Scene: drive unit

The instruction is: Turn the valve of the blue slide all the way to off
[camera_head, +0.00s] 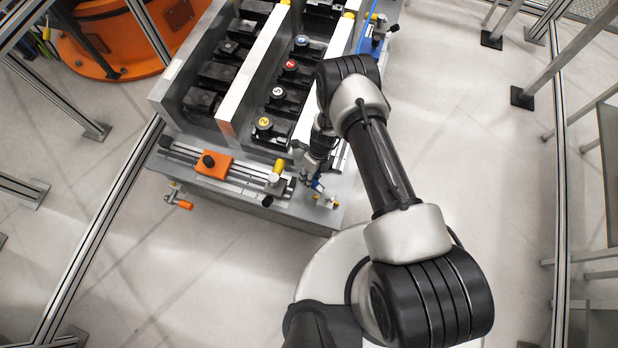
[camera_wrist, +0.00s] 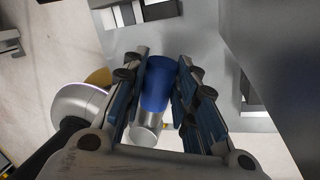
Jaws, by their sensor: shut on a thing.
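A blue valve handle (camera_wrist: 158,86) with a silver metal end stands between the two fingers of my gripper (camera_wrist: 163,68) in the wrist view. The fingers are shut on it, one on each side. In the head view my gripper (camera_head: 318,172) is at the front right corner of the drive unit, and a small blue part (camera_head: 317,185) shows at its tip. The blue slide (camera_head: 366,32) shows along the right side of the unit, partly hidden by my arm. The valve's body and its off mark cannot be made out.
An orange slide (camera_head: 213,164) sits on the unit's front rail, with an orange-handled valve (camera_head: 180,202) below its left end. A large grey surface (camera_wrist: 275,50) lies close on the right in the wrist view.

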